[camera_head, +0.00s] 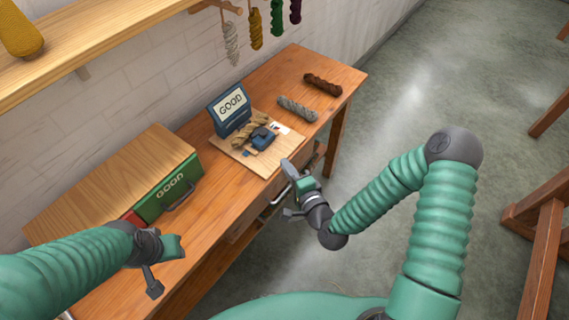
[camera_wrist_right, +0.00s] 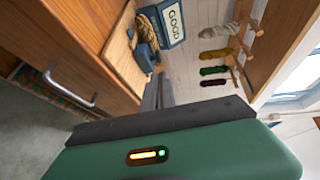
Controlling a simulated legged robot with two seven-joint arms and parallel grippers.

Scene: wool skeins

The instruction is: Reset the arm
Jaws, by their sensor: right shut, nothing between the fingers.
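My right gripper (camera_head: 290,190) is at the table's front edge, in front of the light wooden board, with nothing in its fingers. In the right wrist view its dark fingers (camera_wrist_right: 158,92) point towards the board and look closed. My left gripper (camera_head: 165,268) is over the left part of the table, in front of the green drawer front; I cannot tell whether its fingers are open or shut. My right arm (camera_head: 400,180) is bent, with its elbow out to the right.
A wooden board (camera_head: 228,148) bears a tan skein, a blue device and a blue sign (camera_head: 231,104) reading GOOD. Grey (camera_head: 297,109) and brown (camera_head: 322,85) skeins lie behind. A wooden box with a green GOOD front (camera_head: 168,188) stands left. Skeins hang above; a table handle (camera_wrist_right: 70,88) sticks out.

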